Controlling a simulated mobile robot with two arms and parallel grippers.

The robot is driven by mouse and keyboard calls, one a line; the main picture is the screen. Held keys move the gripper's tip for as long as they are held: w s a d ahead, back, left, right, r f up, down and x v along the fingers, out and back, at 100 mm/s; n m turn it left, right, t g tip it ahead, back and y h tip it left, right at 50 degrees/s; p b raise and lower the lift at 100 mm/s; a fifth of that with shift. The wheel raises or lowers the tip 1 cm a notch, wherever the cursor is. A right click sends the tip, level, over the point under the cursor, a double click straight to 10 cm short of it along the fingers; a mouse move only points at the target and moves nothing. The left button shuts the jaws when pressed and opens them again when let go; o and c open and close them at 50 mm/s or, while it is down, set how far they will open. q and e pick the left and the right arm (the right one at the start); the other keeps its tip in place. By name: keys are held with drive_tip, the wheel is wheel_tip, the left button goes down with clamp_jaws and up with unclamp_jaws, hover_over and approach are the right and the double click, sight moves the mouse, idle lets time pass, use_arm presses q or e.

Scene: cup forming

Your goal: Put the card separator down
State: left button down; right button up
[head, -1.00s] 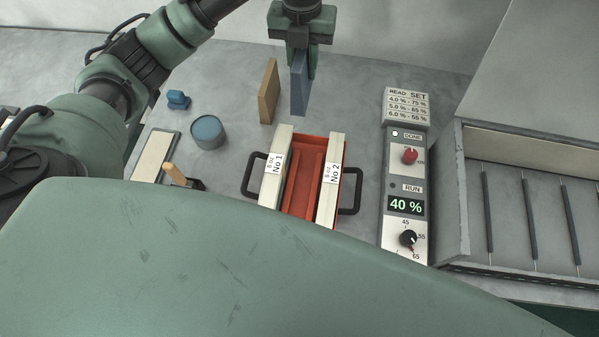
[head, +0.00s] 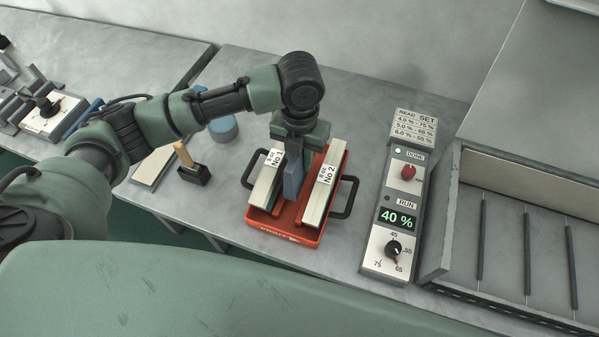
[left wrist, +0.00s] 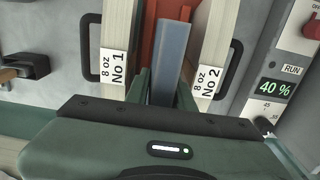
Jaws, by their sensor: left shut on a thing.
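My left gripper (head: 294,160) is shut on the card separator (head: 293,182), a blue-grey upright plate. It holds the separator over the middle of the red tray (head: 300,236), between the stack marked No 1 (head: 264,190) and the stack marked No 2 (head: 320,196). In the left wrist view the separator (left wrist: 171,55) stands between the two pale stacks, with red tray floor showing beside it. I cannot tell whether its lower edge touches the tray. My right gripper is not in view.
The tray has a black handle on each side. A control panel (head: 397,215) reading 40 % stands to the right, beside a grey bin (head: 452,210) with dark rods. A blue round container (head: 223,128) and a black holder with a wooden handle (head: 194,174) are to the left.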

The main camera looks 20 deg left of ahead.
sight(300, 176)
use_arm(q)
wheel_tip(300, 176, down, 3)
drive_tip(key=shift+f, duration=0.1)
wheel_tip(300, 176, down, 4)
drive_tip(key=shift+f+p, duration=0.1)
drive_tip(key=shift+p, duration=0.3)
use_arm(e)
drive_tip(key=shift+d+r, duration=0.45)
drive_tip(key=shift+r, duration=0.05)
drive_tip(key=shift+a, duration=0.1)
use_arm(q)
drive_tip(key=c, duration=1.2)
unclamp_jaws()
drive_tip(key=shift+f, duration=0.1)
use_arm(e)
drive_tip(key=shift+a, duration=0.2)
